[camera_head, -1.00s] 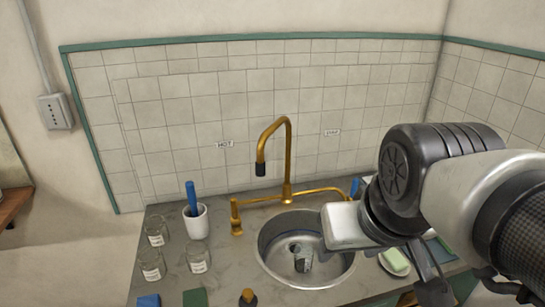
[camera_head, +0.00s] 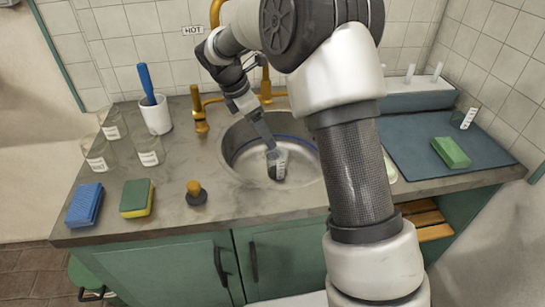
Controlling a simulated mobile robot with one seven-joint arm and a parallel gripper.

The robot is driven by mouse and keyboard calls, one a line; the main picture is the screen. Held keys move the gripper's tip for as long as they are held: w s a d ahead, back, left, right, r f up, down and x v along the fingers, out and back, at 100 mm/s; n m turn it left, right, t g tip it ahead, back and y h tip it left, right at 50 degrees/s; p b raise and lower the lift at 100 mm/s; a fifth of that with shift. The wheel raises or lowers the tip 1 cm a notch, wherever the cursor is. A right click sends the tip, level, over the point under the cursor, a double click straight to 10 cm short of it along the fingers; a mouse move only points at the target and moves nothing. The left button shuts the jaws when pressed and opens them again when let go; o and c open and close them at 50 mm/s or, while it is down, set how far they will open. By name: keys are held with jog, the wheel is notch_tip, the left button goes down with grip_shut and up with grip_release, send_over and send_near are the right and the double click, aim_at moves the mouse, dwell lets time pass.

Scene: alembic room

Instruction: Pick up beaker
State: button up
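A clear glass beaker (camera_head: 281,166) with a white label and dark content or shadow sits in the round metal sink (camera_head: 236,166). My gripper (camera_head: 269,143) reaches down into the sink from above, its dark fingertips at the beaker's upper rim. The fingers overlap edge-on in this view, so I cannot tell whether they are open or shut, or whether they touch the glass. More labelled glass vessels stand on the counter at the left, one of them here (camera_head: 112,125), and one stands at the right on the dark mat (camera_head: 464,118).
A white cup (camera_head: 156,115) with a blue-handled brush, a blue sponge (camera_head: 84,205), a green-yellow sponge (camera_head: 137,199) and a small plunger-like stopper (camera_head: 195,193) stand left of the sink. The brass tap (camera_head: 200,112) is behind. A green block (camera_head: 450,152) lies on the right mat.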

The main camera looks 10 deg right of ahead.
aim_at(282, 162)
jog(key=b+x, duration=0.3)
jog(key=x, duration=0.9)
jog(key=shift+w+f, duration=0.15)
jog(key=shift+f, duration=0.15)
jog(key=shift+w+d+b+x, duration=0.1)
jog(key=shift+b+x, duration=0.4)
jog(key=shift+x, duration=0.95)
jog(key=shift+w+d+b+x, duration=0.15)
jog(key=shift+b+x, duration=0.35)
jog(key=shift+x, duration=0.9)
jog(key=shift+r, duration=0.15)
jog(key=shift+c, duration=0.4)
jog(key=c, duration=1.4)
jog(key=shift+o, duration=0.2)
jog(key=shift+r, duration=0.2)
notch_tip(282, 162, up, 9)
jog(key=p, duration=0.3)
jog(key=shift+r, duration=0.2)
jog(key=shift+r, duration=0.1)
